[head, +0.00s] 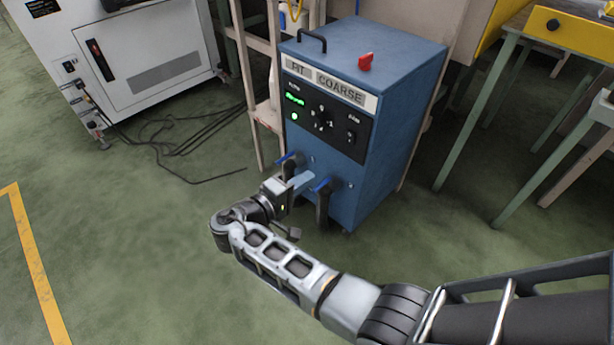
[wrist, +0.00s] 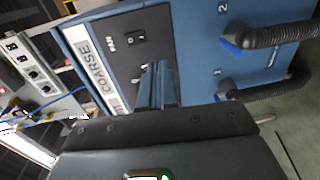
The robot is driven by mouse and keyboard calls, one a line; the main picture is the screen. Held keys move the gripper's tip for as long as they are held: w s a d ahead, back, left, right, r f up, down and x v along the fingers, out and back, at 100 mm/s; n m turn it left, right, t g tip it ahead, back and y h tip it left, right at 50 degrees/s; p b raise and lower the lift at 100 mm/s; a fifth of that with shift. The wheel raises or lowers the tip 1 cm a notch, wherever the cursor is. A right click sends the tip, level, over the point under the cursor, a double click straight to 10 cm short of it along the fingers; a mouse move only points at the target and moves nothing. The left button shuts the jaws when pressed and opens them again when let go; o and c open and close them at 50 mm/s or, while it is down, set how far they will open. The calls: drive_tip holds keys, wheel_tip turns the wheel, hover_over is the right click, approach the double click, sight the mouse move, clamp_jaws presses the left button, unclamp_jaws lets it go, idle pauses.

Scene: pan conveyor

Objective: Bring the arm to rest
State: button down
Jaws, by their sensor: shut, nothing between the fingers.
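My gripper (head: 305,180) is at the end of my arm, close in front of the lower front of the blue machine (head: 395,75), between its two hose fittings. In the wrist view its fingers (wrist: 157,85) are together, empty, in front of the machine's black control panel (wrist: 133,38). I cannot tell whether they touch the machine. The arm reaches out from the lower right of the head view, bent at the wrist. The left hose fitting (head: 290,160) is partly hidden by my gripper. The right hose fitting (head: 323,195) is in plain view.
A white cabinet (head: 150,60) stands at the upper left, with black cables (head: 185,145) loose on the green floor. A wooden frame (head: 265,150) is left of the machine. A green-legged table (head: 475,115) stands at the right. The floor left of my arm is clear, with a yellow line (head: 35,260).

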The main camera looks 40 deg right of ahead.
idle(0.4)
drive_tip(key=s+f+n+t+y, duration=0.35)
drive_tip(key=s+f+y, duration=0.35)
drive_tip(key=s+f, duration=0.65)
drive_tip(key=s+a+r+t+y, duration=0.2)
drive_tip(key=s+a+y, duration=0.15)
drive_tip(key=s, duration=0.35)
drive_tip(key=s+a+r+t+y, duration=0.2)
drive_tip(key=s+a+t+y, duration=0.1)
drive_tip(key=s+a, duration=0.3)
drive_tip(key=s+a+r+m+t+y, duration=0.25)
drive_tip(key=s+r, duration=0.55)
drive_tip(key=r, duration=0.5)
wheel_tip(320, 180, up, 37)
drive_tip(key=s+m+t+p, duration=0.1)
drive_tip(key=s+t+p, duration=0.1)
drive_tip(key=p, duration=2.2)
drive_tip(key=shift+a+r+t+y, duration=0.15)
drive_tip(key=shift+a+t+y, duration=0.2)
drive_tip(key=shift+t, duration=0.25)
